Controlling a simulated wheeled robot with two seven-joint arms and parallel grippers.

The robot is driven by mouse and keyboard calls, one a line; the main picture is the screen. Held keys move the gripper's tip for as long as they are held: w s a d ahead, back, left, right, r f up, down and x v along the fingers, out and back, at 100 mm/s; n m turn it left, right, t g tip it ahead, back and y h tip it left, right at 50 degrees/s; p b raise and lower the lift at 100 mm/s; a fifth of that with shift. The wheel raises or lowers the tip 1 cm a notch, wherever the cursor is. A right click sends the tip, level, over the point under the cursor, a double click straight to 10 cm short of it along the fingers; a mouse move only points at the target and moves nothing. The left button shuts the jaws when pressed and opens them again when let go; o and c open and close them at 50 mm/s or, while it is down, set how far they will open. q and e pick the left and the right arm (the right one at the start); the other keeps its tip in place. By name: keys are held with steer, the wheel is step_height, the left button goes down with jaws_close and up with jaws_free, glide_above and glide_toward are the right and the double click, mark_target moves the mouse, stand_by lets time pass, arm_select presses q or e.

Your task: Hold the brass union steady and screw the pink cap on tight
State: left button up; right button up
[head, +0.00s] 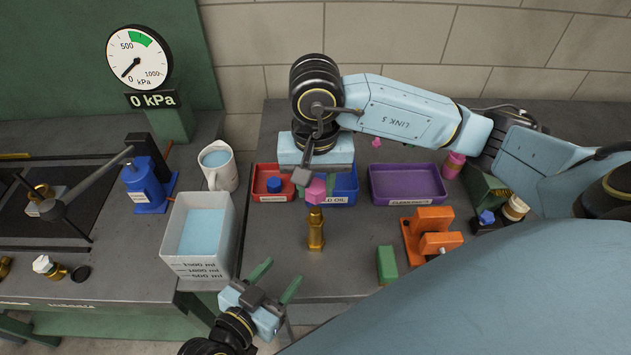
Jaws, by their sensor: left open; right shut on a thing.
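The brass union (316,234) stands upright on the grey bench, near the middle of the head view. My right gripper (314,183) points down from above and is shut on the pink cap (317,191). The cap is directly over the top of the union. I cannot tell whether the two touch. My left gripper (275,280) is open and empty at the bench's front edge, below and left of the union. Its green fingers point up toward the union but are apart from it.
A red bin (262,195), blue bin (350,185) and purple bin (405,200) stand behind the union. A measuring tub of water (198,265) and a mug (232,177) stand left. An orange fixture (408,232) and green block (387,264) stand right. The gauge (138,57) reads 0 kPa.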

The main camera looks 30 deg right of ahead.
mark_target(311, 241)
arm_select(q)
steer(key=shift+w+d+r+m+g+y, duration=0.25)
steer(key=shift+w+d+g, duration=0.15)
steer(key=shift+d, duration=0.1)
steer(key=shift+w+d+r+m+g+y, duration=0.15)
steer(key=shift+w+d+r+m+g, duration=0.1)
steer(key=shift+w+d+g, duration=0.2)
steer(key=shift+w+d+r+m+g+y, duration=0.2)
steer(key=shift+w+d+m+g+y, duration=0.25)
steer(key=shift+g, duration=0.1)
steer(key=shift+x, duration=4.95)
steer(key=c, duration=1.1)
steer(key=shift+a+f, duration=0.1)
steer(key=shift+c, duration=0.2)
steer(key=shift+s+f, duration=0.1)
